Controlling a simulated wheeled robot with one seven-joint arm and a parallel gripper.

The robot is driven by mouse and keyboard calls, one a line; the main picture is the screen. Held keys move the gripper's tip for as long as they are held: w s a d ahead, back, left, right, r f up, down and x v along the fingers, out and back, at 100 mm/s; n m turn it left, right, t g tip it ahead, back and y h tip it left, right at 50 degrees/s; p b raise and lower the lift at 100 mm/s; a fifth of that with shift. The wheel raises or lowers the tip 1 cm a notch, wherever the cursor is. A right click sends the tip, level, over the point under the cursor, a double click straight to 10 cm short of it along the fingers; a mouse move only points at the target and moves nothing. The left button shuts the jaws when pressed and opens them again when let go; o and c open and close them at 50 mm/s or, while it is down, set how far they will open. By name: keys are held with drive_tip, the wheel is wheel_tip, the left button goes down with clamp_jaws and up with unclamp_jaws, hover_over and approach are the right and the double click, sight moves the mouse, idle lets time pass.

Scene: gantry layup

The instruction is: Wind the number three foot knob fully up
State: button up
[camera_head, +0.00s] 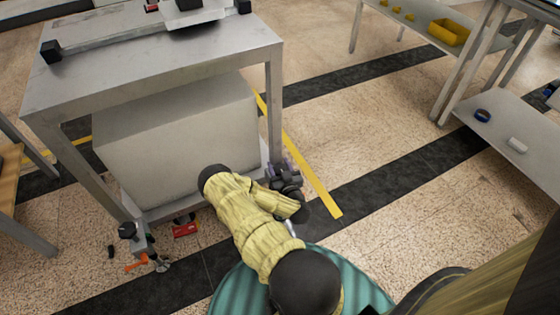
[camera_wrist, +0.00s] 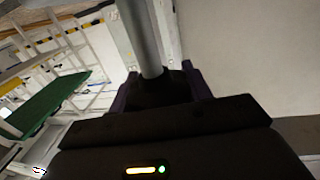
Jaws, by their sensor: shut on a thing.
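The grey metal table (camera_head: 165,60) has a leg (camera_head: 275,105) at its front right. My gripper (camera_head: 286,172) is low at the foot of that leg, at floor height. In the wrist view, a grey post runs down into a black foot knob (camera_wrist: 158,90). The two purple fingers of my gripper (camera_wrist: 160,84) stand on either side of the knob and are shut on it. No number is readable on the knob. In the head view my arm and gripper hide most of this foot. A black knob (camera_head: 128,231) also shows at the front left foot.
A large pale box (camera_head: 180,140) fills the space under the table, close behind my arm. A red item (camera_head: 186,230) and an orange tool (camera_head: 136,265) lie near the front left foot. A yellow floor line (camera_head: 315,180) and clear floor lie to the right.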

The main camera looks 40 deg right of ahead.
drive_tip(key=shift+a+n+y, duration=0.1)
drive_tip(key=shift+n+y, duration=0.2)
drive_tip(key=shift+y, duration=0.1)
drive_tip(key=o, duration=1)
